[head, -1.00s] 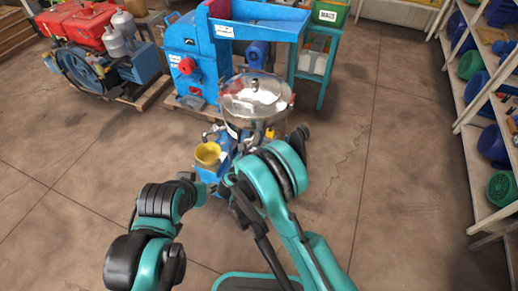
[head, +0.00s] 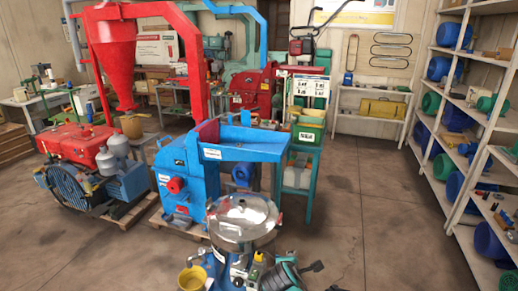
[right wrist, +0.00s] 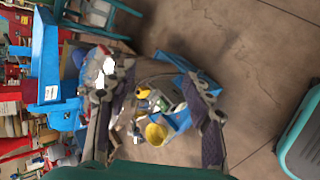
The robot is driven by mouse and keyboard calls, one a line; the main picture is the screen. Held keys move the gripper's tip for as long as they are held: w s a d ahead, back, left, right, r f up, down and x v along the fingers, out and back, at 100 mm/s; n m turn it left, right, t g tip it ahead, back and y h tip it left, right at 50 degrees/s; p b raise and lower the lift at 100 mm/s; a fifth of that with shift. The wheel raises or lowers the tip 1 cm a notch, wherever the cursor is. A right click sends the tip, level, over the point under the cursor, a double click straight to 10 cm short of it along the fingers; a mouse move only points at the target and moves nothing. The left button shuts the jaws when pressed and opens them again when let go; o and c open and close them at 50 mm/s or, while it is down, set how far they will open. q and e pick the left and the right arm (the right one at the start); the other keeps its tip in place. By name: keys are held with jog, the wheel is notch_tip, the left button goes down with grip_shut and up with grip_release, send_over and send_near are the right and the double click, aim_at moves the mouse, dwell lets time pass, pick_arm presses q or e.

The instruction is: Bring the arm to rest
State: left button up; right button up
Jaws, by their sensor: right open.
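My right gripper (right wrist: 150,88) shows in the right wrist view with its two fingers spread apart and nothing held between them. Beyond the gap I see a small blue machine with a yellow cup (right wrist: 155,133). In the head view, only part of my teal and black arm (head: 284,276) shows at the bottom edge, in front of the machine with the shiny metal bowl (head: 243,218). My left gripper is out of view.
The yellow cup (head: 192,278) sits on the left of the bowl machine. Behind stands a blue hammer mill (head: 185,180) on a pallet, with a red engine (head: 75,143) to its left. Shelves (head: 470,150) line the right side. Floor between mill and shelves is clear.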

jog(key=s+d+r+m+y, duration=0.1)
jog(key=s+d+r+m, duration=0.1)
jog(key=s+m, duration=0.6)
jog(key=s+d+r+m+g+y, duration=0.1)
jog(key=s+d+m+y, duration=0.1)
jog(key=s+d+m, duration=0.3)
jog(key=s+m, duration=0.4)
jog(key=s, duration=0.3)
jog(key=shift+s+r, duration=0.15)
jog(key=shift+r, duration=0.25)
